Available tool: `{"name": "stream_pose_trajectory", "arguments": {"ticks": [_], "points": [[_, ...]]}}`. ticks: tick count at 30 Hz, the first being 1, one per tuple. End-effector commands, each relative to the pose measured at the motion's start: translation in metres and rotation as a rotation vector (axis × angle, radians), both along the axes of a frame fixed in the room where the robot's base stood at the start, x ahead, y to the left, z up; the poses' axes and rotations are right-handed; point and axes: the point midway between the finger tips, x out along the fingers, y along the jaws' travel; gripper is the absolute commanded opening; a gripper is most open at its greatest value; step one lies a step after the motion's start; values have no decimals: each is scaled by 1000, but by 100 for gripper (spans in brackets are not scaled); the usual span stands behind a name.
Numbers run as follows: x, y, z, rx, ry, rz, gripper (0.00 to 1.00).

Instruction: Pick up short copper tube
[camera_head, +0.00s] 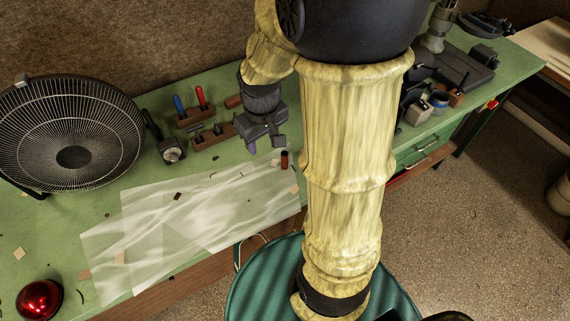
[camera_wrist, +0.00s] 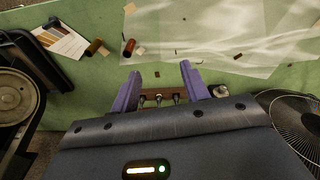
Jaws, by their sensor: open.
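Two short tubes lie on the green bench top in the wrist view: a brown copper-coloured one (camera_wrist: 96,47) and a dark one with an orange-red end (camera_wrist: 128,48). I cannot tell for sure which is the short copper tube. In the head view one small dark and reddish tube (camera_head: 284,160) shows by the right end of the clear sheet; the other seems hidden behind my arm. My gripper (camera_head: 265,145) is open and empty above the bench, close to that tube. In the wrist view its purple fingers (camera_wrist: 160,72) are spread, with both tubes beyond and left of them.
A clear plastic sheet (camera_head: 190,220) with small scraps covers the bench front. A large fan (camera_head: 70,135) stands left. Wooden tool racks (camera_head: 213,136) and a small gauge (camera_head: 171,150) are behind. A red dome (camera_head: 39,299) sits front left. A colour card (camera_wrist: 60,40) lies by the tubes.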

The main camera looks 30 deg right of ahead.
Motion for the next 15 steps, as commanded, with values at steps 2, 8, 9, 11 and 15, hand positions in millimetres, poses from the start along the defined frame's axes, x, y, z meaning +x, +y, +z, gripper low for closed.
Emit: {"name": "stream_pose_trajectory", "arguments": {"ticks": [2, 8, 9, 11, 15], "points": [[24, -27, -21, -7, 42, 60, 46], [59, -82, -40, 1, 121, 207, 46], [62, -88, -41, 4, 130, 224, 46], [64, -94, -42, 8, 136, 243, 46], [65, -96, -40, 9, 141, 253, 46]]}}
